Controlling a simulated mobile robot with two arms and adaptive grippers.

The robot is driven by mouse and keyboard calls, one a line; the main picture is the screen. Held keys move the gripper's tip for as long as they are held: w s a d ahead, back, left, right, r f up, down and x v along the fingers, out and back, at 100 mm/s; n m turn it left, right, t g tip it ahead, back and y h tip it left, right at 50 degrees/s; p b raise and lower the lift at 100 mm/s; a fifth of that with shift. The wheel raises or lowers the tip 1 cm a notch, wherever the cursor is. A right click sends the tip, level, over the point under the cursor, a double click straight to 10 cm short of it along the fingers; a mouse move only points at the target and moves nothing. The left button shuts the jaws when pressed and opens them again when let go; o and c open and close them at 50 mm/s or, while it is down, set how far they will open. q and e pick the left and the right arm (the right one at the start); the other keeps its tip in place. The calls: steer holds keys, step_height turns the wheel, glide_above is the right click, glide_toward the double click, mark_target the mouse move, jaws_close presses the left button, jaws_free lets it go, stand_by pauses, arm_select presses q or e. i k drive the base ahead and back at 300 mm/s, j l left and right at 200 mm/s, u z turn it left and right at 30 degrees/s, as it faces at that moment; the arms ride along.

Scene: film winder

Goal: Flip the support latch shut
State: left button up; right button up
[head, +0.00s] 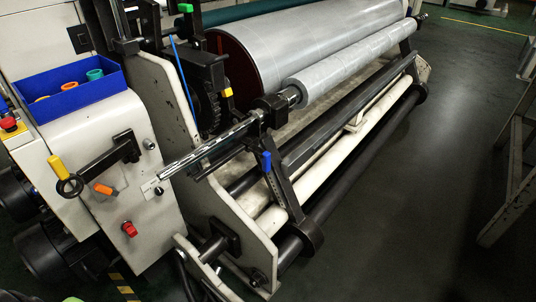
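The film winder carries a large silver film roll (300,45) and a thinner roll (350,62) in front of it. The thinner roll's shaft (215,145) sticks out to the left through a black support block (273,112). A blue-tipped lever (266,161) hangs below this block. Neither of my grippers is in view.
A blue bin (70,91) with several coloured rings sits on the cabinet (85,135). A red knob (129,229) and an orange knob (103,189) are on its front. A grey metal frame (512,150) stands at the right. The dark floor (420,220) between is clear.

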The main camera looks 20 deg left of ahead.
mark_target(98, 186)
steer(key=u, duration=2)
